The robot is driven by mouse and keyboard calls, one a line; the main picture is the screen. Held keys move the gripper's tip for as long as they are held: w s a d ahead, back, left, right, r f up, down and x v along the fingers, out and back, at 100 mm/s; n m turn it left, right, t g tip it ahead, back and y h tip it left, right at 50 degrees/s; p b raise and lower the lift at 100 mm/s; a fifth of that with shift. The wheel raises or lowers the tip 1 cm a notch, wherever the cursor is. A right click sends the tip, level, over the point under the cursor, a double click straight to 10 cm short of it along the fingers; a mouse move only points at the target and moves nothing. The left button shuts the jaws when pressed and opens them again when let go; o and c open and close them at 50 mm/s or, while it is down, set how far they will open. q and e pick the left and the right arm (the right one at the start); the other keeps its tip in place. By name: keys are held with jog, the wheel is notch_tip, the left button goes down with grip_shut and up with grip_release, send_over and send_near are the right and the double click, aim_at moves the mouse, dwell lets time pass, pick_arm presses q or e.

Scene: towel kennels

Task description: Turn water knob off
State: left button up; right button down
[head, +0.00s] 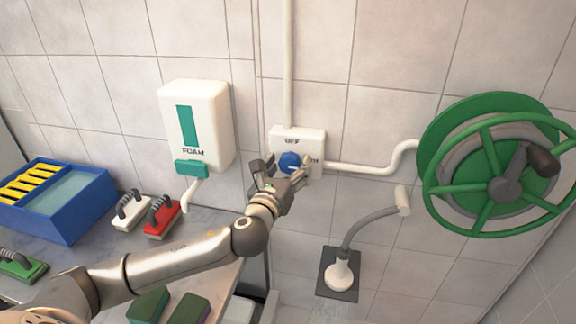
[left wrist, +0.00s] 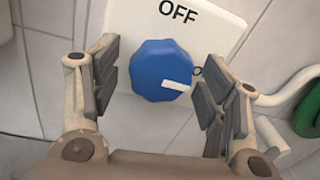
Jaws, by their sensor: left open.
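The blue water knob (head: 290,162) sits on a white wall box (head: 314,137) marked OFF at the top and ON at the right. In the left wrist view the knob (left wrist: 158,70) shows a white pointer mark (left wrist: 177,86) aimed right and slightly down, toward the partly hidden ON label. My left gripper (head: 282,174) is at the knob, and its open fingers (left wrist: 158,85) stand on either side of it. Small gaps show between the fingers and the knob. My right gripper is not in view.
A white pipe (head: 370,168) runs from the box to a green hose reel (head: 490,165) at the right. A foam dispenser (head: 195,125) hangs to the left. Brushes (head: 163,216) and a blue bin (head: 60,215) stand on the counter. A hose nozzle (head: 341,273) hangs below right.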

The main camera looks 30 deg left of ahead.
pick_arm(q)
jog(key=shift+c, duration=0.5)
jog(key=c, duration=0.9)
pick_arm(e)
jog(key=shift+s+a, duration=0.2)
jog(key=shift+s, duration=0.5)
